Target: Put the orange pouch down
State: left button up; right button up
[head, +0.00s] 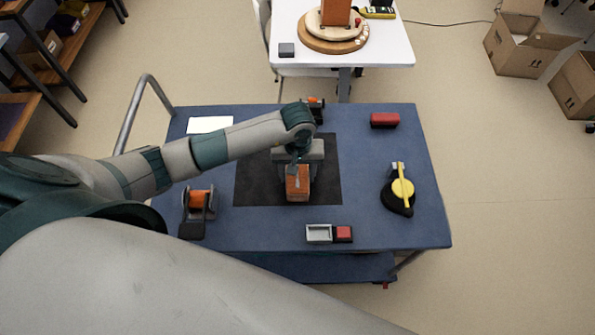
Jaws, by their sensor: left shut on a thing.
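The orange pouch (298,190) is in the jaws of my left gripper (298,170), which points down over the dark mat (255,185) on the blue cart top. The gripper is shut on it and hides part of it. A grey thing shows right behind the pouch. I cannot tell whether the pouch touches the mat or hangs just above it. My right gripper is not in view.
On the blue cart (380,230) stand an orange tape dispenser (198,202), a small grey tray (319,233) with a red block (344,233), a black and yellow device (398,195), a red case (384,120) and white paper (209,124).

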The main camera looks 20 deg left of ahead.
pick_arm(q)
jog(key=shift+f, duration=0.2)
jog(key=shift+f, duration=0.1)
jog(key=o, duration=1)
jog(key=shift+o, duration=0.2)
